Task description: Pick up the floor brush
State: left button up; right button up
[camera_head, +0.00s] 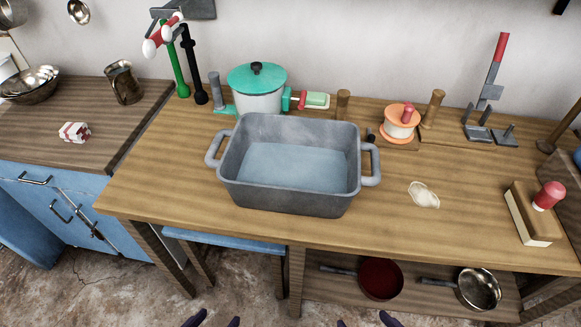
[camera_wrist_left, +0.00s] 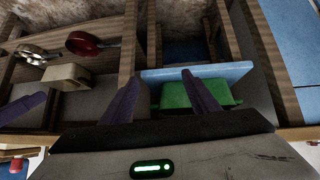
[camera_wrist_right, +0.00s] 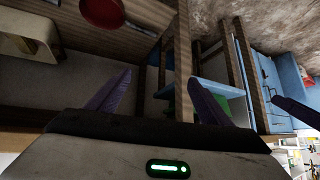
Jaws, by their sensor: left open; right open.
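What looks like the floor brush is a block with a dark wooden top (camera_head: 521,214), a pale side and a red knob, at the right end of the wooden table in the head view. I cannot make out its bristles. My left gripper (camera_head: 214,320) shows only its purple fingertips at the bottom edge, below the table front and far left of the block. My right gripper (camera_head: 365,321) shows its tips there too, nearer but well short of it. In their wrist views the left jaws (camera_wrist_left: 158,88) and right jaws (camera_wrist_right: 160,90) are spread and empty.
A grey basin (camera_head: 291,200) fills the table's middle. A pale soap-like piece (camera_head: 424,195) lies between basin and block. A teal-lidded pot (camera_head: 257,90), an orange-rimmed pot (camera_head: 400,121) and posts stand behind. Pans (camera_head: 381,279) sit on the lower shelf. The front right tabletop is mostly clear.

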aim_at(536, 226)
jog(key=z, duration=1.65)
jog(key=k, duration=0.5)
jog(key=z, duration=1.1)
jog(key=i, duration=0.85)
jog(key=u, duration=2)
